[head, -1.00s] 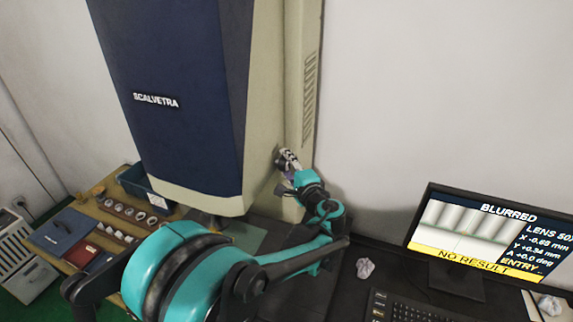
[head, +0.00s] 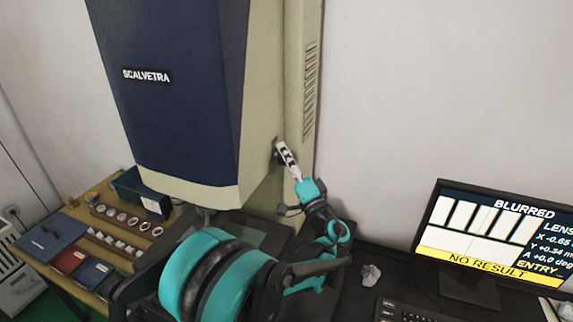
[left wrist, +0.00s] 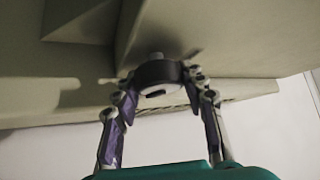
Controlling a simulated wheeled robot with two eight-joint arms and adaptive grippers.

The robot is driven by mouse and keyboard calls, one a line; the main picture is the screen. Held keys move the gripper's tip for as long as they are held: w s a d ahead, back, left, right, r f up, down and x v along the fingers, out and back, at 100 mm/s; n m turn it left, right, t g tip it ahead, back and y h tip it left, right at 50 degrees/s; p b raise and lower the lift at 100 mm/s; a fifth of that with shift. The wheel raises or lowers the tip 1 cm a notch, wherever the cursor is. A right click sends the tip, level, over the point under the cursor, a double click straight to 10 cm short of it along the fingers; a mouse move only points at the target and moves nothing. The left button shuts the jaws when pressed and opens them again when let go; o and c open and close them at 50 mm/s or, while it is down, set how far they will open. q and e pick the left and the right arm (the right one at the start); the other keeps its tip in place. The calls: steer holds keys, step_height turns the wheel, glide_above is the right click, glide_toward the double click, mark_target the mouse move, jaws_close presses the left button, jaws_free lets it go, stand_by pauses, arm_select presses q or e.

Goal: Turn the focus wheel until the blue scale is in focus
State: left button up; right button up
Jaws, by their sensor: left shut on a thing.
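The focus wheel (left wrist: 158,73) is a dark round knob on the beige side of the machine (head: 170,90). My left gripper (left wrist: 162,84) is shut on it, one finger on each side. In the head view my left gripper (head: 285,154) reaches up to the wheel, which is mostly hidden there. The monitor (head: 495,232) at the right reads "BLURRED" above and "NO RESULT" on a yellow band. I cannot make out any blue in the scale. My right gripper is not in view.
A wooden side table (head: 75,212) at the left holds several metal rings, a blue bin (head: 140,190) and coloured boxes. The wall right of the machine is clear.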

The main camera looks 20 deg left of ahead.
arm_select(q)
steer(key=shift+f+n+y+b, duration=0.15)
steer(key=shift+n+y+b, duration=0.2)
steer(key=shift+n+y, duration=0.25)
steer(key=shift+s+n+g, duration=0.1)
steer(key=shift+n+g, duration=0.2)
steer(key=o, duration=1.2)
steer(key=v, duration=1.2)
